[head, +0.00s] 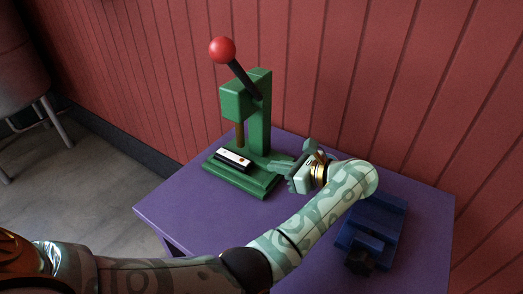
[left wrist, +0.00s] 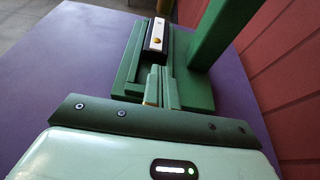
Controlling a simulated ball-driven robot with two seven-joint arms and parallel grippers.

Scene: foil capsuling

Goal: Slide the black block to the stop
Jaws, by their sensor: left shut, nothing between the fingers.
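The black block (head: 232,159) has a white top face with a small dark orange-brown spot. It lies on the base of the green press (head: 260,110), under the press's brown ram. It also shows in the left wrist view (left wrist: 155,36), lying along a green ledge. My left gripper (head: 276,167) is shut and empty, low over the right side of the press base. In the left wrist view its closed fingertips (left wrist: 160,75) point at the block's near end; I cannot tell whether they touch it. I cannot make out the stop clearly. My right gripper is not in view.
The press has a black lever with a red ball knob (head: 222,50). A blue fixture (head: 375,222) with a dark part stands at the right of the purple table (head: 185,213), partly behind my left arm. A red panelled wall (head: 340,70) stands close behind. The table's front left is clear.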

